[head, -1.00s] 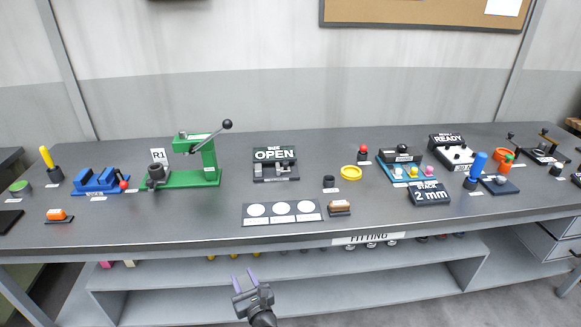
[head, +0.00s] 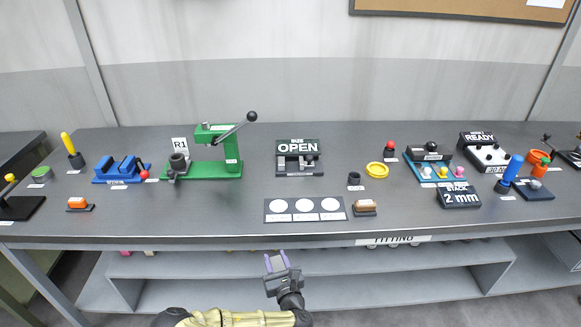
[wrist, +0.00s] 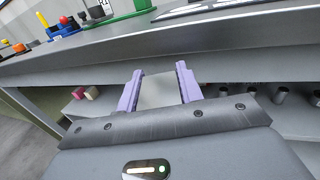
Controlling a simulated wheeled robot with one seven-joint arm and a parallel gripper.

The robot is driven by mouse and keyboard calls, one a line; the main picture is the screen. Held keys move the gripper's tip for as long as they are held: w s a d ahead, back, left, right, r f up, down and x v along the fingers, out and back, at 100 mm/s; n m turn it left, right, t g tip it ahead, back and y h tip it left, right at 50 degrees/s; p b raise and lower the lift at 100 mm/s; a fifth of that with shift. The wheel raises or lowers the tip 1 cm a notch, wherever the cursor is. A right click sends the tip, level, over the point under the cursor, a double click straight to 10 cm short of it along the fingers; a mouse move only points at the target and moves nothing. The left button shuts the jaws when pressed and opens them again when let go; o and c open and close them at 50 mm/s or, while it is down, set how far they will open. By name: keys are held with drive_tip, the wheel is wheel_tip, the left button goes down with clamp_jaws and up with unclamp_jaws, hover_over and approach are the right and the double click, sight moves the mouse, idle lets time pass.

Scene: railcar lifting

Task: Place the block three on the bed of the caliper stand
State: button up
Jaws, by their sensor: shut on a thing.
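My gripper (head: 277,262) is in front of the bench's front edge, low in the head view, with purple fingers. In the wrist view my gripper (wrist: 160,90) is shut on a plain grey block (wrist: 160,92), which sits between the two fingers. No marking shows on it, so I cannot read whether it is block three. The caliper stand (head: 300,170) appears to be the dark and grey device under the "SIZE OPEN" sign, on the bench beyond my gripper and slightly right. Its bed looks empty, though it is small in view.
The dark bench top (head: 225,222) is clear in front of the green press (head: 205,168). A plate with three white circles (head: 305,209) and a brown-topped brush-like thing (head: 366,207) lie between the bench edge and the stand. A shelf (head: 390,287) runs below.

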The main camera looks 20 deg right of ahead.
drive_tip(key=shift+r+p, duration=0.35)
drive_tip(key=shift+r, duration=0.4)
drive_tip(key=shift+d+f, duration=0.2)
drive_tip(key=shift+d, duration=0.05)
drive_tip(key=w+d+r+m+h, duration=0.1)
drive_tip(key=w+d+r, duration=0.1)
drive_tip(key=d+r, duration=0.4)
drive_tip(key=w+d+r+m+h, duration=0.1)
drive_tip(key=d+r, duration=0.4)
drive_tip(key=r, duration=0.9)
drive_tip(key=w+d+r+m+h, duration=0.1)
drive_tip(key=w+d+r+h, duration=0.2)
drive_tip(key=r, duration=0.7)
drive_tip(key=w+d, duration=0.2)
drive_tip(key=d, duration=0.1)
drive_tip(key=shift+d+g, duration=0.35)
drive_tip(key=shift+g, duration=0.05)
